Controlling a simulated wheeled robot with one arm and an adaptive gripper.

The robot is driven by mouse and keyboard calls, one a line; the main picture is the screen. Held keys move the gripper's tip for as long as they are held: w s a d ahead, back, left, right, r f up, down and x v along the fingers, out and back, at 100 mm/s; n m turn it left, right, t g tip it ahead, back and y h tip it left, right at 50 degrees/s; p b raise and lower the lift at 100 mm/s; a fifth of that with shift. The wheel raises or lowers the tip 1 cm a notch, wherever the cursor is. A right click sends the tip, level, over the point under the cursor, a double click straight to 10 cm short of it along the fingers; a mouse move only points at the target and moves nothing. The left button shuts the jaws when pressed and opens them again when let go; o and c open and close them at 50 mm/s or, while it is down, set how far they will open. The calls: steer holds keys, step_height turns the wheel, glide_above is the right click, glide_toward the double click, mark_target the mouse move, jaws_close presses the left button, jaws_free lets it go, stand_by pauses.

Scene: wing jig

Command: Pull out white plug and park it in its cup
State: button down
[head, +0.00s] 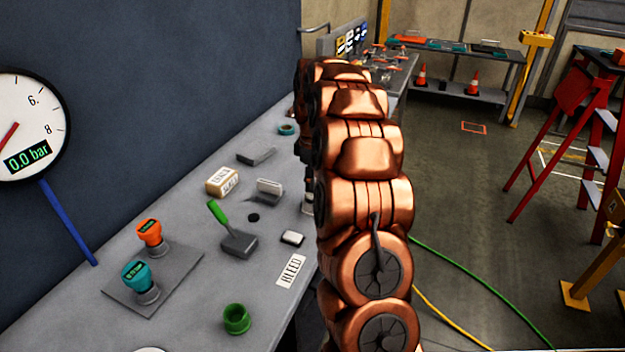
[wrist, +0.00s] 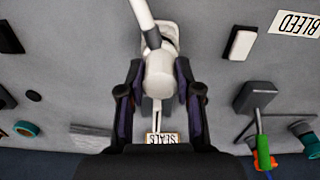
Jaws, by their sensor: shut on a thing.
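In the wrist view, my gripper (wrist: 160,97) has its two dark fingers closed on either side of the white plug (wrist: 159,75). A white rod or hose (wrist: 145,22) runs from the plug toward the top edge. A pale block-like piece (wrist: 167,38) lies behind the plug; I cannot tell whether the plug is seated in it or clear of it. In the head view, my copper arm hides the gripper and the plug. I cannot make out the white plug's cup for certain; only a sliver of something white (head: 150,349) shows at the bottom edge.
The grey bench holds a SEALS box (head: 222,181), a green-handled lever (head: 218,212), a white block (head: 292,238), a green cup (head: 237,319), and orange (head: 149,232) and teal (head: 135,273) plugs on a plate. The wall gauge (head: 30,125) reads 0.0 bar.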

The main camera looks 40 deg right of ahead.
steer(key=shift+f, duration=0.45)
steer(key=c, duration=0.7)
jaws_free()
step_height(320, 180, up, 12)
steer(key=shift+r, duration=0.1)
stand_by(0.7)
